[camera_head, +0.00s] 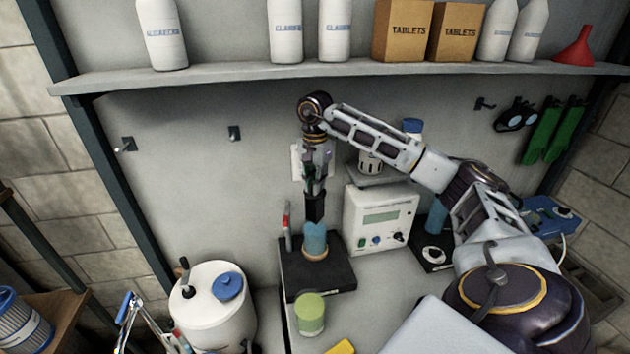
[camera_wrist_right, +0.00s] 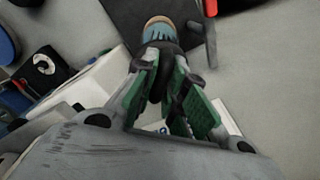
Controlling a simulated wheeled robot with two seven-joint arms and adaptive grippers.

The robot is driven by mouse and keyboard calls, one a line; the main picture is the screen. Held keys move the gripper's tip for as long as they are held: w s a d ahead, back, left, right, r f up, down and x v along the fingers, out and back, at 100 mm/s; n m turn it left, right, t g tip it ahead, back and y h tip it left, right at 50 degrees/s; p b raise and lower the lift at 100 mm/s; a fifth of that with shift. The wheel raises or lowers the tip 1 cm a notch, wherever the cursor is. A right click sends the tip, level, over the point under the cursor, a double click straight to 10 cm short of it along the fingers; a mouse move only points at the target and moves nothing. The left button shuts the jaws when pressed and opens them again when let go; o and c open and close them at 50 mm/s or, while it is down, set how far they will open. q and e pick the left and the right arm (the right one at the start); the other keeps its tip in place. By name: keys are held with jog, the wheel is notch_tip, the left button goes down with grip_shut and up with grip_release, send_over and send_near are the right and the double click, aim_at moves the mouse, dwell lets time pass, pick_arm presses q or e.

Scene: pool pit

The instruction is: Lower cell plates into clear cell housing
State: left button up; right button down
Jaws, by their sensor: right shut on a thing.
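My right gripper (camera_head: 314,192) comes down from above at the middle of the bench, pointing downward. In the right wrist view its green-padded fingers (camera_wrist_right: 168,90) are shut on the black top of the cell plates (camera_wrist_right: 160,55). The clear, blue-tinted cell housing (camera_head: 315,240) stands upright on a black base (camera_head: 330,276), directly under the gripper. The housing also shows in the wrist view (camera_wrist_right: 158,31), just beyond the black part. How deep the plates sit in the housing is hard to tell. My left gripper is not in view.
A white control box (camera_head: 380,218) stands close to the right of the base. A red-topped pen-like thing (camera_head: 287,225) stands at its left edge. A green-lidded jar (camera_head: 311,314) is in front, a white tank (camera_head: 213,305) at left. A shelf (camera_head: 240,77) with bottles and boxes runs above.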

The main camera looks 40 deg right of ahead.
aim_at(315, 221)
jog(key=shift+f+b, duration=0.3)
jog(key=shift+f, duration=1)
jog(key=shift+f+b, duration=2.4)
jog(key=shift+f, duration=1)
jog(key=shift+f+b, duration=1.45)
jog(key=shift+f, duration=1.3)
jog(key=c, duration=1.4)
grip_release()
jog(key=shift+s, duration=0.1)
jog(key=shift+r, duration=6.1)
